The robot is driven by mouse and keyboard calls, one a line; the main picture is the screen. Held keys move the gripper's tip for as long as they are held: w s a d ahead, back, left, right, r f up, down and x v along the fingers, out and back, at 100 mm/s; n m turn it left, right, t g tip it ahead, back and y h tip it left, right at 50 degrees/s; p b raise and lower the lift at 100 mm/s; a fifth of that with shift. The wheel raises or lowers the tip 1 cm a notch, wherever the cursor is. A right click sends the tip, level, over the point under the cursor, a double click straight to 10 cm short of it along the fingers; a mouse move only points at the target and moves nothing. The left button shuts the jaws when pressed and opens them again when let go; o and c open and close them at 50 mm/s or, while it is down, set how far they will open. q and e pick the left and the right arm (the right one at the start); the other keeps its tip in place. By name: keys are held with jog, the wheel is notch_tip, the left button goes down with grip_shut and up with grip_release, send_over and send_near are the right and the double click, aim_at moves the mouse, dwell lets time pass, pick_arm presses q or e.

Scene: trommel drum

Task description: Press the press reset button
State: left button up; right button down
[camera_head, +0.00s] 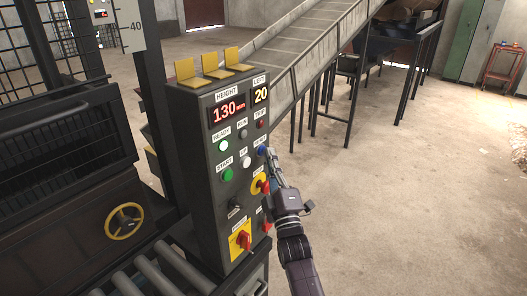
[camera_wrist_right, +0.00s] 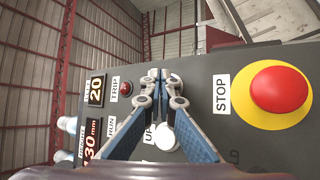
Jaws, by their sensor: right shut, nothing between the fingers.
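The dark control panel (camera_head: 215,185) stands upright, with labelled lamps and buttons. A blue button (camera_head: 262,151) sits at its right edge, under a small label too blurred to read surely. It is right of the white UP button (camera_head: 245,162). My right gripper (camera_head: 268,153) is shut and empty, its tips at or just in front of the blue button; I cannot tell if they touch. In the wrist view the shut fingers (camera_wrist_right: 162,76) point at the panel face between the TRIP lamp (camera_wrist_right: 126,88) and the STOP button (camera_wrist_right: 279,89), hiding the blue button. My left gripper is out of view.
The red STOP button on yellow (camera_head: 261,186) is just below the right gripper's fingers. A red-and-yellow rotary switch (camera_head: 242,240) is lower on the panel. A green START button (camera_head: 227,174) is to the left. A conveyor (camera_head: 310,40) rises behind. The floor at right is open.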

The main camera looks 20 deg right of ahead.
jog(key=shift+s+d, duration=0.4)
jog(key=shift+s, duration=0.15)
jog(key=shift+p, duration=0.3)
jog(key=s+d+p, duration=0.1)
jog(key=s, duration=0.1)
jog(key=s+d+p, duration=0.1)
jog(key=s+d, duration=0.1)
jog(key=shift+w, duration=0.1)
dwell(0.4)
